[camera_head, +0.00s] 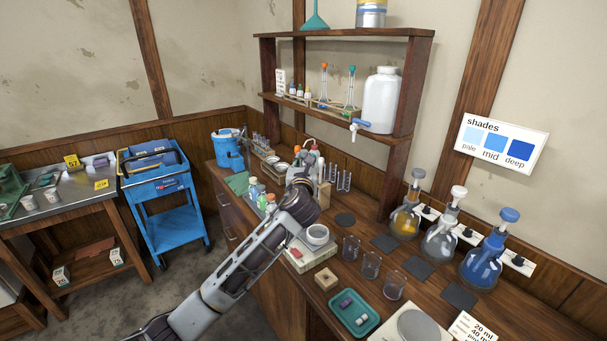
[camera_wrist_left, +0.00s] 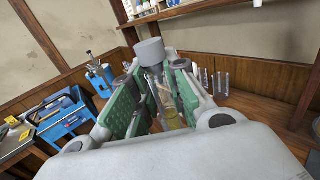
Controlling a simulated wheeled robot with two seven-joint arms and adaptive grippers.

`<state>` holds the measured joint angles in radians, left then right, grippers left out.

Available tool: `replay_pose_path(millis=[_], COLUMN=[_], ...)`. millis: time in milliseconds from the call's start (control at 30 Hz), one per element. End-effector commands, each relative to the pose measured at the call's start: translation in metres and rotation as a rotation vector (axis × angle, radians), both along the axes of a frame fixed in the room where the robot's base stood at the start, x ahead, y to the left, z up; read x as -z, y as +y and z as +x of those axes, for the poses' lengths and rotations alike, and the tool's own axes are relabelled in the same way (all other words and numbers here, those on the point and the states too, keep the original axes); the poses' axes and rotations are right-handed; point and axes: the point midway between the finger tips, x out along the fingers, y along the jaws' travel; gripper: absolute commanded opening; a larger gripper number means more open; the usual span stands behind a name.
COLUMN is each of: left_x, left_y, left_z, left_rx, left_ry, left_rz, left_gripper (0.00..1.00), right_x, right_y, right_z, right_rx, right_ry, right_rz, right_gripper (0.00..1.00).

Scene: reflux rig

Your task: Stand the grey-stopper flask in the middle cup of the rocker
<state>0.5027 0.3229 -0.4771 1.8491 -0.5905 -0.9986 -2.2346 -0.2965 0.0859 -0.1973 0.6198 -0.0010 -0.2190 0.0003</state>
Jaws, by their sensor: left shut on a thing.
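My left gripper (camera_head: 306,172) is over the back of the bench, with its arm crossing in front of it. In the left wrist view its green-padded fingers (camera_wrist_left: 150,108) are shut on the grey-stopper flask. The flask's grey stopper (camera_wrist_left: 150,51) stands above the fingers, tilted in that view. Yellowish glass (camera_wrist_left: 172,117) shows between the fingers; much of the flask is hidden by them. In the head view the gripper and arm mostly hide the flask. I cannot clearly pick out the rocker or its middle cup. My right gripper is not in view.
Several small bottles (camera_head: 262,200) stand left of my arm. A white bowl on a device (camera_head: 316,236), clear beakers (camera_head: 371,265) and a teal tray (camera_head: 354,312) are on the bench. Stoppered flasks (camera_head: 481,262) stand at right. A shelf (camera_head: 345,33) overhangs the back.

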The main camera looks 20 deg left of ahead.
Motion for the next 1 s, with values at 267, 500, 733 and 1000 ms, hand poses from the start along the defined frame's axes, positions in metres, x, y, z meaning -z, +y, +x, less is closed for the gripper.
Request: replay_pose_path(millis=[267, 500, 733, 1000], left_x=[0.033, 0.046, 0.047, 0.051], left_y=[0.0, 0.0, 0.0, 0.0], left_z=[0.0, 0.0, 0.0, 0.0], left_rx=[0.0, 0.001, 0.001, 0.0], left_ry=[0.003, 0.0, 0.0, 0.001], left_rz=[-0.001, 0.0, -0.001, 0.0], left_gripper=[0.0, 0.0, 0.0, 0.0], right_x=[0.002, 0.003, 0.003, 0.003], right_y=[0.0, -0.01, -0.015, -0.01], right_z=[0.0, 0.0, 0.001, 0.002], right_rx=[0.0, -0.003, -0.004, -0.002], right_ry=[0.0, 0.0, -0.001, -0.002], right_rz=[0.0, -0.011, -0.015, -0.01], right_gripper=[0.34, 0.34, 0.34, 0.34])
